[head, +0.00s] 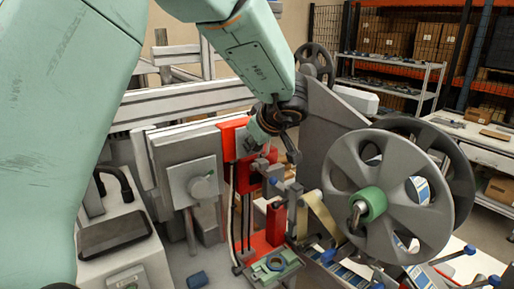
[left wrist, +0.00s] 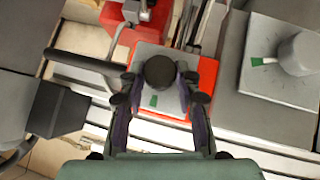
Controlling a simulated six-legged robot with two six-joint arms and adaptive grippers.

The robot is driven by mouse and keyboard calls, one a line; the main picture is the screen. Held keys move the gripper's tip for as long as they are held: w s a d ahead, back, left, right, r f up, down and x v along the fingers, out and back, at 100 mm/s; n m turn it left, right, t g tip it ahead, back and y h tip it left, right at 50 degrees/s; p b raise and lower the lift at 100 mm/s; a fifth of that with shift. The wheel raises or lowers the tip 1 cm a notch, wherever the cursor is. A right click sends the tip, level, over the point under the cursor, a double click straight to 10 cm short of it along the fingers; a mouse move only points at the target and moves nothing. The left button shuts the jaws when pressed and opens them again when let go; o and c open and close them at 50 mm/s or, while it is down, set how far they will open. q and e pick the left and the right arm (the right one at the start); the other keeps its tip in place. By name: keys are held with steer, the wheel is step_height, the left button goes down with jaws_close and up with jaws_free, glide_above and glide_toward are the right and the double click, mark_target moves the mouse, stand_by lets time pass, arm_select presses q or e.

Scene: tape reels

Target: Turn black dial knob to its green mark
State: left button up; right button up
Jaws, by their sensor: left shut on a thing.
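The black dial knob (left wrist: 160,72) sits on a small light plate (left wrist: 172,104) fixed to a red panel (left wrist: 208,72). A green mark (left wrist: 153,100) shows on the plate, below the knob in the left wrist view. My left gripper (left wrist: 160,78) has one finger on each side of the knob and is shut on it. In the head view my left gripper (head: 270,128) is at the red panel (head: 228,135), and it and the arm hide the knob there. I cannot make out the knob's pointer. My right gripper is not in view.
A grey knob (left wrist: 300,54) with its own green mark stands beside the red panel; it also shows in the head view (head: 203,187). Large grey reels (head: 390,195) stand close on the right. A dark bar (left wrist: 85,62) runs near the left finger.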

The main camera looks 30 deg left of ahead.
arm_select(q)
steer(key=n+t+b, duration=0.1)
steer(key=b, duration=0.2)
steer(key=n+t+b, duration=0.1)
steer(key=t+b, duration=0.1)
steer(key=b, duration=0.2)
steer(key=f+n+t+h+b, duration=0.1)
steer(key=t+b, duration=0.1)
steer(key=b, duration=0.2)
steer(key=shift+s+a, duration=0.1)
steer(key=shift+s, duration=0.2)
steer(key=n+t+b, duration=0.1)
steer(key=t+b, duration=0.1)
steer(key=shift+s+b, duration=0.1)
steer(key=shift+b, duration=0.25)
steer(key=shift+f+n+t+b, duration=0.3)
steer(key=shift+n+t+b, duration=0.6)
steer(key=shift+t+b, duration=0.1)
steer(key=n+t+b, duration=0.1)
steer(key=b, duration=0.1)
steer(key=n+t+b, duration=0.1)
steer(key=b, duration=0.1)
steer(key=shift+f+y, duration=0.25)
steer(key=shift+y, duration=0.15)
steer(key=shift+n+t+b, duration=0.6)
steer(key=shift+n+b, duration=0.3)
steer(key=shift+b, duration=0.65)
